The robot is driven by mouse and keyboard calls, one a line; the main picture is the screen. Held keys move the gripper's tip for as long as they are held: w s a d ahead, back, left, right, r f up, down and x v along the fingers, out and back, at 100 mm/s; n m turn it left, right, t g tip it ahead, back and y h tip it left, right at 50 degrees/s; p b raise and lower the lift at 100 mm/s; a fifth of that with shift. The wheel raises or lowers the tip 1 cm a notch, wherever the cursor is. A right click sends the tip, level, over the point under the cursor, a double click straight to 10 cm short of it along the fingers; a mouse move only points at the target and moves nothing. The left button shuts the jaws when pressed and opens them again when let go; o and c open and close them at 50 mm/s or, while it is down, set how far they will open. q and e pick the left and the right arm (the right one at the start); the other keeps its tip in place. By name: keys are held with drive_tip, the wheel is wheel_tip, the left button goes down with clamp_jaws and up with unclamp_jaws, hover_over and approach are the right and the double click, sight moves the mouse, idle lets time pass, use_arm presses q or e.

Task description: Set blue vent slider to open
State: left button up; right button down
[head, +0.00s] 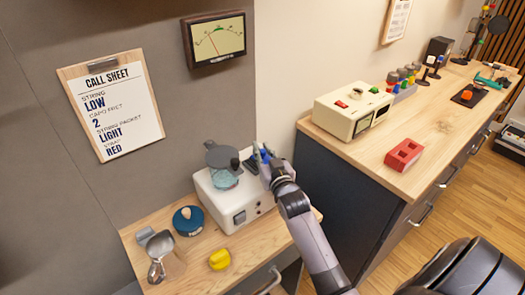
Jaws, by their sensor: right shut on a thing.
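A white machine (216,211) stands on the small wooden table against the grey wall. A dark round part and a clear bluish bowl sit on its top. My right gripper (262,163) reaches in from the lower right to the back right of the machine's top. It is shut at a small blue piece (266,156), which looks like the blue vent slider. The fingers hide most of the slider and its track, so I cannot tell its position. My left gripper is not in view.
The small table (188,262) also holds a blue round item (187,224), a yellow piece (219,259) and a metal scoop (157,257). A wooden counter (354,170) at right bears a cream box (350,118) and a red block (404,155). A call sheet (113,112) hangs on the wall.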

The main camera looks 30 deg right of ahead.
drive_tip(key=d, duration=0.2)
drive_tip(key=shift+w+d, duration=0.1)
drive_tip(key=shift+d, duration=0.2)
drive_tip(key=c, duration=1.9)
unclamp_jaws()
drive_tip(key=shift+r, duration=0.1)
drive_tip(key=shift+c, duration=0.2)
drive_tip(key=o, duration=0.5)
drive_tip(key=shift+d, duration=0.1)
drive_tip(key=v, duration=1.2)
